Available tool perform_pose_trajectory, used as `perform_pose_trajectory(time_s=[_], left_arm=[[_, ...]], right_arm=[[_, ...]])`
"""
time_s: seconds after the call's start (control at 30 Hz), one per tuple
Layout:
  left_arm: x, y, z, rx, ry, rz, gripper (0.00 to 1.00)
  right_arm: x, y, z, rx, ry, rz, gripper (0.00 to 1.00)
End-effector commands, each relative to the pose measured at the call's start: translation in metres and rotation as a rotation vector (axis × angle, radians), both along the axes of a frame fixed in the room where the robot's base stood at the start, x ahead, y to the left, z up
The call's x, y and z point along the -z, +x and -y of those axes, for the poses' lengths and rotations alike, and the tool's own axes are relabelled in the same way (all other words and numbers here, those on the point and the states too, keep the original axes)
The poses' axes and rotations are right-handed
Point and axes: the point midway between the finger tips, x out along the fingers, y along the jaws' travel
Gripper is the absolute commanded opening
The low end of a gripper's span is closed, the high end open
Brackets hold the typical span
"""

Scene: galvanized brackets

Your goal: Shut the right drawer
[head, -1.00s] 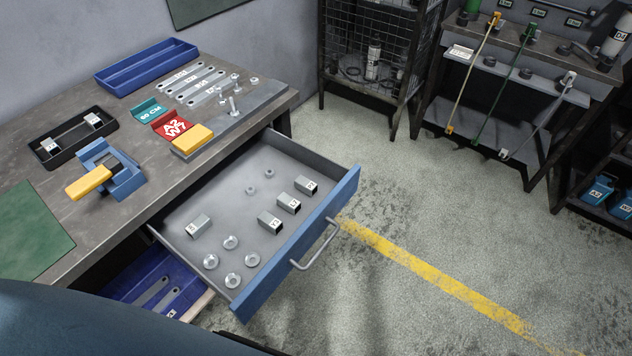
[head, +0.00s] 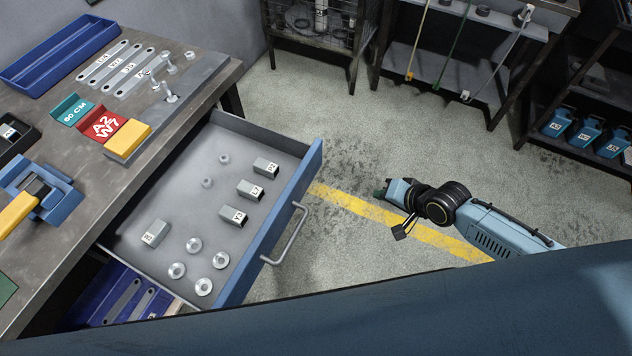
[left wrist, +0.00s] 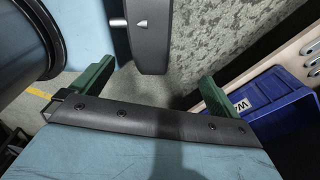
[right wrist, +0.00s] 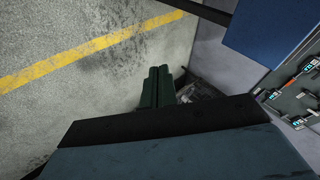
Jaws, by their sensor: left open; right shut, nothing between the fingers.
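The drawer with the blue front (head: 288,214) stands pulled out from the workbench in the head view, its grey handle (head: 287,236) facing right. Inside lie several labelled square tubes and round metal parts. My right gripper (head: 384,191) is shut and empty, to the right of the handle and apart from it, above the floor. In the right wrist view its green fingers (right wrist: 158,86) are together. My left gripper is outside the head view; in the left wrist view its green fingers (left wrist: 155,90) are wide apart with nothing held.
A blue bin (head: 118,297) with metal strips sits below the drawer; a blue bin also shows in the left wrist view (left wrist: 275,108). The workbench (head: 50,240) holds trays, signs and brackets. Open floor with a yellow line (head: 345,201) lies right of the drawer. Shelves stand behind.

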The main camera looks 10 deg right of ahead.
Motion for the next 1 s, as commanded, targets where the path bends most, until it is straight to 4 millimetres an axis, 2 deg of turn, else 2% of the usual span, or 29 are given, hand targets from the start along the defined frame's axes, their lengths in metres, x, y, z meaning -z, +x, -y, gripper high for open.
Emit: perform_pose_trajectory(time_s=[0.03, 0.13, 0.23, 0.37, 0.47, 0.57, 0.8, 0.97, 1.0], left_arm=[[0.001, 0.000, 0.000, 0.000, 0.000, 0.000, 1.00], [0.001, 0.000, 0.000, -0.001, 0.000, 0.000, 1.00], [0.002, 0.000, 0.000, -0.001, 0.000, -0.001, 1.00], [0.002, -0.001, 0.000, -0.001, 0.000, -0.001, 1.00], [0.004, -0.001, 0.000, -0.001, 0.000, -0.001, 1.00], [0.007, -0.001, 0.000, -0.001, 0.000, -0.001, 1.00], [0.021, -0.002, -0.002, 0.003, 0.004, -0.003, 1.00], [0.030, -0.003, -0.017, 0.011, 0.023, -0.007, 1.00], [0.030, -0.004, -0.023, 0.013, 0.030, -0.009, 1.00]], right_arm=[[-0.028, 0.002, -0.013, -0.007, 0.066, -0.012, 0.00], [-0.067, -0.007, -0.038, -0.008, 0.183, -0.071, 0.00], [-0.092, -0.019, -0.054, -0.010, 0.257, -0.130, 0.00], [-0.107, -0.030, -0.065, -0.011, 0.306, -0.179, 0.00], [-0.107, -0.030, -0.071, -0.010, 0.319, -0.190, 0.00], [-0.097, -0.024, -0.079, -0.009, 0.321, -0.190, 0.00], [-0.062, -0.001, -0.109, -0.009, 0.319, -0.187, 0.00], [-0.040, 0.012, -0.129, -0.010, 0.318, -0.186, 0.00], [-0.042, 0.017, -0.134, -0.011, 0.320, -0.184, 0.00]])
